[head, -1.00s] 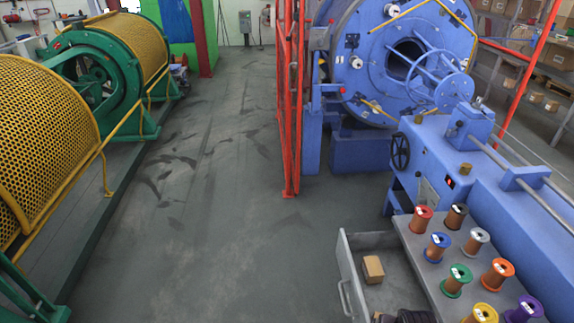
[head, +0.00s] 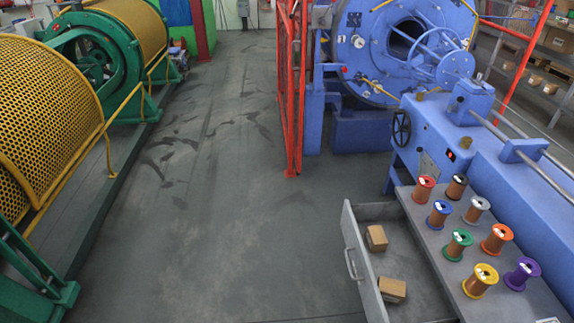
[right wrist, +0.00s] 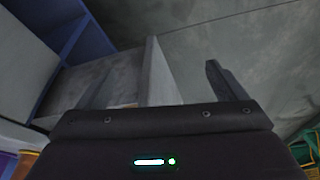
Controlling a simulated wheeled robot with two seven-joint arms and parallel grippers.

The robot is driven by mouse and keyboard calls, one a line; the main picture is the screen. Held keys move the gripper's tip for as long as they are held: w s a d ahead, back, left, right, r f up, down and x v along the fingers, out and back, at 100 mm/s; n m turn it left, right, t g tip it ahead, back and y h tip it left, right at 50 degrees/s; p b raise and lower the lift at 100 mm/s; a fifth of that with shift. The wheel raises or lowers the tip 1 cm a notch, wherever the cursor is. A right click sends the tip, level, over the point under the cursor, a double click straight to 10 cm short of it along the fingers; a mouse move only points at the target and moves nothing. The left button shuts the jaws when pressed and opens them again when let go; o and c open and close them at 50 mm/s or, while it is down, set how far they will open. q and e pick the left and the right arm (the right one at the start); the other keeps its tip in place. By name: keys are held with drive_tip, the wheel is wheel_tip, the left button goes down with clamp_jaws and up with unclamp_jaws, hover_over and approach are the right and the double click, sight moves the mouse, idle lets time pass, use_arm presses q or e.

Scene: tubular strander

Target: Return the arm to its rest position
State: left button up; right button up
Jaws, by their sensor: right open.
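My right gripper (right wrist: 158,82) shows only in the right wrist view. Its fingers stand apart with nothing between them. Neither of my arms shows in the head view. The open drawer (head: 352,240) holds two small cardboard boxes, one farther back (head: 376,238) and one nearer (head: 392,289). In the right wrist view, a pale drawer wall (right wrist: 160,75) shows beyond the fingers, and I see no contact with it.
Several coloured spools, including a yellow one (head: 481,281), stand on the grey top (head: 440,265) beside the drawer. The blue strander (head: 400,55) and an orange-red fence (head: 291,100) stand behind. Yellow mesh guards (head: 45,130) line the left. The middle floor (head: 220,220) is clear.

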drive_tip(key=s+a+f+n+g+b, duration=0.1)
drive_tip(key=s+f+b, duration=0.1)
drive_tip(key=s+f, duration=0.65)
drive_tip(key=s+a+f+n+b, duration=0.15)
drive_tip(key=s+f, duration=0.35)
drive_tip(key=f, duration=0.7)
use_arm(q)
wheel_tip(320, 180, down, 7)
drive_tip(key=b, duration=0.3)
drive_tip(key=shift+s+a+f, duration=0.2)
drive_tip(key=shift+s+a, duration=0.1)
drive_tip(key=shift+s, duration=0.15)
use_arm(e)
drive_tip(key=s+f+n, duration=0.1)
drive_tip(key=s+f, duration=0.3)
drive_tip(key=s, duration=0.3)
drive_tip(key=s+f+g+y, duration=0.1)
drive_tip(key=s+f, duration=0.4)
drive_tip(key=s, duration=0.2)
drive_tip(key=shift+n, duration=0.35)
drive_tip(key=shift+c, duration=0.2)
